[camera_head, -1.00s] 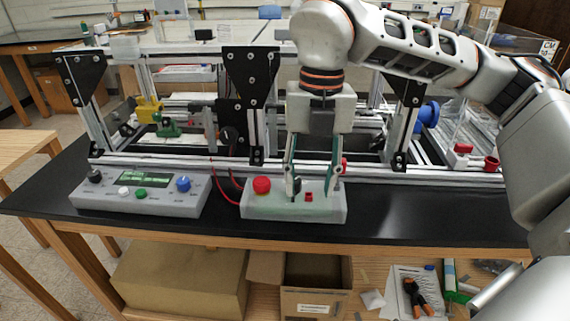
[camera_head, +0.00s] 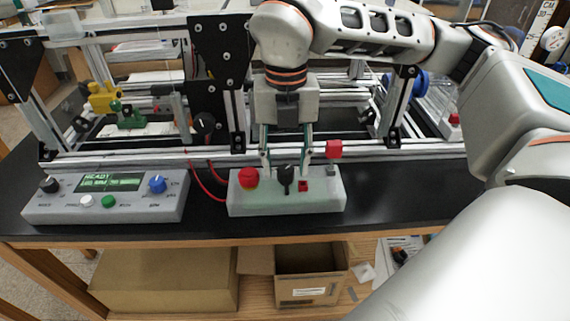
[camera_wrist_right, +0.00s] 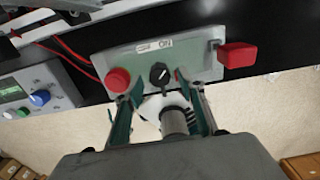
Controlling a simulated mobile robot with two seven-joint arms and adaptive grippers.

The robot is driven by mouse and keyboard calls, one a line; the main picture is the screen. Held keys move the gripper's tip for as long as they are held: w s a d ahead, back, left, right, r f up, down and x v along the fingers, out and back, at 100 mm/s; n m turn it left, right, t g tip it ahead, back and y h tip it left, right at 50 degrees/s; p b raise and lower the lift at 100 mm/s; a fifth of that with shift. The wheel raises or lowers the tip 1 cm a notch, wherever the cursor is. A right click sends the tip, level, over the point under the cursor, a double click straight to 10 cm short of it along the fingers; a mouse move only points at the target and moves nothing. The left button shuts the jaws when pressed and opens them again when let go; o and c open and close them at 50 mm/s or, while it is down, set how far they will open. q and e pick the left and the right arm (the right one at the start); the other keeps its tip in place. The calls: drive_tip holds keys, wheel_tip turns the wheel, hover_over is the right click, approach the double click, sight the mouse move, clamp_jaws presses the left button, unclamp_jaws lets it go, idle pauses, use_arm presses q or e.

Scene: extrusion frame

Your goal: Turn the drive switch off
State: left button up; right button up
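A pale grey-green control box (camera_head: 325,203) sits on the black bench top. It carries a black rotary knob (camera_head: 286,183) between a round red button (camera_head: 248,178) and a small red switch (camera_head: 303,186). In the right wrist view the knob (camera_wrist_right: 159,74) has a white pointer mark, and a label reading "ON" is beside it. My right gripper (camera_head: 287,163) points down over the box. Its fingers are open, one on each side of the knob; I cannot tell whether they touch it. My left gripper is not in view.
A red flag-like block (camera_head: 333,149) stands at the box's right end, close to the right finger. A grey panel with display and knobs (camera_head: 60,211) lies to the left. The aluminium extrusion frame (camera_head: 340,149) runs close behind. Bench top right of the box is clear.

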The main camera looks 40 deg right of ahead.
drive_tip(key=shift+f, duration=0.45)
drive_tip(key=shift+c, duration=0.3)
drive_tip(key=c, duration=1)
drive_tip(key=shift+c, duration=0.2)
